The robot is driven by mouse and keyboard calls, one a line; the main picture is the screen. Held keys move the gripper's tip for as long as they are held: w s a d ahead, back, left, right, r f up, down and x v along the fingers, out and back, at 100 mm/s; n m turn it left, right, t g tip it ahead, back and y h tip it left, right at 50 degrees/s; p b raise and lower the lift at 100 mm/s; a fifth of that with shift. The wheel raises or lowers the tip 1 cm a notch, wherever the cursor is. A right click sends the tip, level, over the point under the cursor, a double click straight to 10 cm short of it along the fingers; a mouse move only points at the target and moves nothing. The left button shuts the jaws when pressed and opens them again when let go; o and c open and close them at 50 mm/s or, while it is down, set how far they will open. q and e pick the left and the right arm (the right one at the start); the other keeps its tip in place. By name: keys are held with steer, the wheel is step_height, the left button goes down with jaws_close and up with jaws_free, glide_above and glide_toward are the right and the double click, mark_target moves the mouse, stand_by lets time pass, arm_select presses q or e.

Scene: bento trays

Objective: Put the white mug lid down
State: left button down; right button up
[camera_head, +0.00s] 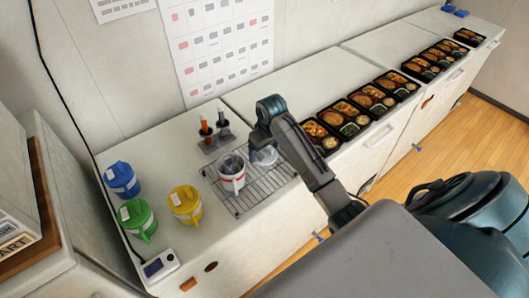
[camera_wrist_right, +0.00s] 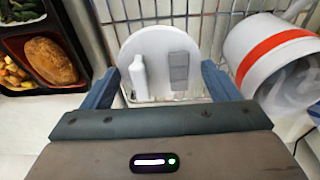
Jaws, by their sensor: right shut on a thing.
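The white mug lid (camera_wrist_right: 147,42) is a round white disc with a white tab and a grey patch on top. It also shows in the head view (camera_head: 265,156) over the right part of the wire rack (camera_head: 243,205). My right gripper (camera_wrist_right: 160,84) is shut on the lid, with one blue finger at each side of it. The lid lies flat at the rack or just above it; I cannot tell if it touches. The white mug (camera_head: 232,176) with a red band stands open on the rack, left of the lid. My left gripper is not in view.
Blue (camera_head: 121,180), green (camera_head: 138,218) and yellow (camera_head: 185,204) lidded mugs stand left of the rack. A holder with bottles (camera_head: 214,137) stands behind it. Several filled bento trays (camera_head: 320,137) line the counter to the right.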

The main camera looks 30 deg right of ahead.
mark_target(265, 154)
steer(key=shift+w+d+f, duration=0.1)
steer(key=shift+f, duration=0.1)
step_height(265, 154, down, 2)
steer(key=shift+f+p, duration=0.15)
steer(key=shift+p, duration=0.85)
steer(key=shift+f, duration=0.4)
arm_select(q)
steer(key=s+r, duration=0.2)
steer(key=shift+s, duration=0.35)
